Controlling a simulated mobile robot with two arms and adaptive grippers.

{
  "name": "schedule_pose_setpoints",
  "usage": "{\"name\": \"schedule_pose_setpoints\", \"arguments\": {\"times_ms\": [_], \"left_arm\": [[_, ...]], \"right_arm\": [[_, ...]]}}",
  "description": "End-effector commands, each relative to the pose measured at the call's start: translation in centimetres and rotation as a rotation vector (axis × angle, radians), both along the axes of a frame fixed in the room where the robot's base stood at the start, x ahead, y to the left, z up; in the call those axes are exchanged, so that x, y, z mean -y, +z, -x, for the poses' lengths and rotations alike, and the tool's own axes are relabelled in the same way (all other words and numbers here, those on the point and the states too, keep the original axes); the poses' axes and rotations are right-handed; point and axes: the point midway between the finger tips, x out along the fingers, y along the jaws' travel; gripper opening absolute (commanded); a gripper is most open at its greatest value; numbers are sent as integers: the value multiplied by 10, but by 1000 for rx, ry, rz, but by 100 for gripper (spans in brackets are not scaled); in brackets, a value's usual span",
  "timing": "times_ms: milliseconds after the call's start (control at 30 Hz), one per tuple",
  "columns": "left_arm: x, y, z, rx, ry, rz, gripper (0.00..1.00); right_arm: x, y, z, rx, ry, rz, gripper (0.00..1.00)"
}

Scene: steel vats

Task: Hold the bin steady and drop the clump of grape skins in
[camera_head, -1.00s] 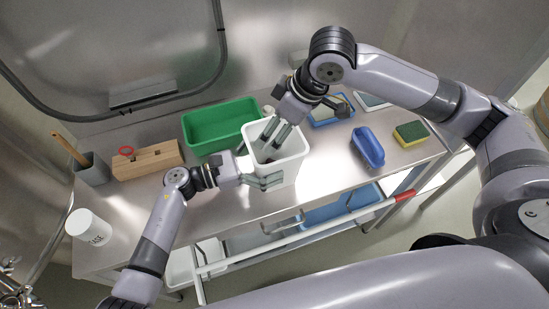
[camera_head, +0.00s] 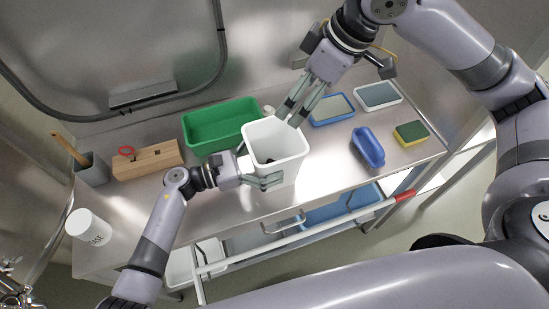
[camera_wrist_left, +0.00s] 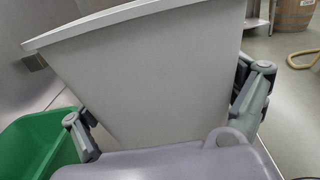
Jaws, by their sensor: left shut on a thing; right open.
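The white bin (camera_head: 285,172) stands on the steel table in the head view. A small dark clump (camera_head: 270,160) lies at the bottom inside it, partly hidden by the bin walls. My left gripper (camera_head: 258,168) is shut on the bin, its fingers on either side of it. In the left wrist view the bin (camera_wrist_left: 165,75) fills the middle, between the two fingers of my left gripper (camera_wrist_left: 170,120). My right gripper (camera_head: 294,112) is open and empty, above the bin's far right rim.
A green tray (camera_head: 187,134) stands behind the bin at left. A wooden block (camera_head: 150,160), a grey cup (camera_head: 95,172) and a white canister (camera_head: 88,226) are farther left. A blue scoop-like dish (camera_head: 368,147), a sponge (camera_head: 411,133) and two shallow trays (camera_head: 331,109) (camera_head: 378,95) lie to the right.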

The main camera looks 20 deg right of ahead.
Motion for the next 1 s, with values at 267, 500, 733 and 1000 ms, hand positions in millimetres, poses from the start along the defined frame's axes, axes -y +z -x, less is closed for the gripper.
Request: {"name": "schedule_pose_setpoints", "arguments": {"times_ms": [267,500,733,1000], "left_arm": [[0,0,0,-1,0,0,97],[0,0,0,0,0,0,100],[-7,-1,0,0,1,-2,100],[-57,-2,2,0,1,-5,100]], "right_arm": [[0,0,0,0,0,0,78],[0,0,0,0,0,0,78],[0,-1,0,-1,0,-1,78],[0,-1,0,-1,0,-1,78]]}}
